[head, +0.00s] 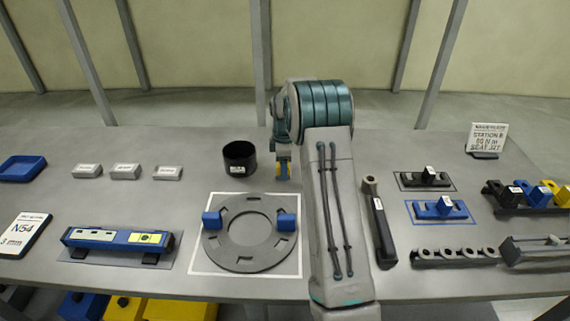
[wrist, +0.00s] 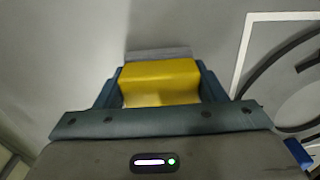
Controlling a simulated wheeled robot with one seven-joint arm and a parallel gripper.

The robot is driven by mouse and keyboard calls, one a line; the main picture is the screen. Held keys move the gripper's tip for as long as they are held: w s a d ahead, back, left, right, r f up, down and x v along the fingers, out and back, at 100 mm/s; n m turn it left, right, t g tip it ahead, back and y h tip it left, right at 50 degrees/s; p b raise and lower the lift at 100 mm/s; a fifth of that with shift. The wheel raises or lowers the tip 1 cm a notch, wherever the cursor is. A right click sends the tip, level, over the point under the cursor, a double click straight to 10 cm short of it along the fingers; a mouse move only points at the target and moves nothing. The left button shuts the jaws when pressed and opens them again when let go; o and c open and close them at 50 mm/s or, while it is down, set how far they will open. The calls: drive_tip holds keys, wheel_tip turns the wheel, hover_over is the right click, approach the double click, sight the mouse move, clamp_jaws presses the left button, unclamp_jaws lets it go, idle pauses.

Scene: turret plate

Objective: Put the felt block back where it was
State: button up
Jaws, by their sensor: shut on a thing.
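My gripper (head: 283,163) is in the head view just right of the black cup, partly hidden by my arm. In the wrist view my gripper (wrist: 160,88) is shut on a yellow block (wrist: 158,76), with a finger on each side of it. A grey strip, perhaps felt, shows along the block's far edge. A bit of the yellow block (head: 278,171) shows in the head view low between the fingers, close to the table. I cannot tell whether it touches the table.
The black cup (head: 239,158) stands left of my gripper. In front lies a round grey plate (head: 246,259) with two blue blocks (head: 287,223), inside a white outline. Several small grey labelled blocks (head: 125,171) lie left. A black tool (head: 383,235) and block racks (head: 533,209) are right.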

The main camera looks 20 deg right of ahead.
drive_tip(key=shift+f, duration=0.2)
drive_tip(key=o, duration=1)
drive_tip(key=shift+c, duration=0.2)
drive_tip(key=shift+r, duration=0.15)
wheel_tip(320, 180, up, 11)
drive_tip(key=shift+b, duration=0.6)
drive_tip(key=s+a+r+m, duration=0.3)
drive_tip(key=s+a+r, duration=0.2)
drive_tip(key=s+r, duration=0.25)
drive_tip(key=s+a+f+m+t, duration=0.1)
drive_tip(key=s+a+m, duration=0.1)
drive_tip(key=s, duration=0.7)
drive_tip(key=s+a+f+m+t, duration=0.1)
drive_tip(key=s+a+m, duration=0.2)
drive_tip(key=s, duration=0.7)
drive_tip(key=s+a+f+m+t, duration=0.1)
drive_tip(key=s+a+m, duration=0.2)
drive_tip(key=s, duration=0.6)
drive_tip(key=shift+s+m, duration=0.2)
drive_tip(key=shift+m, duration=1)
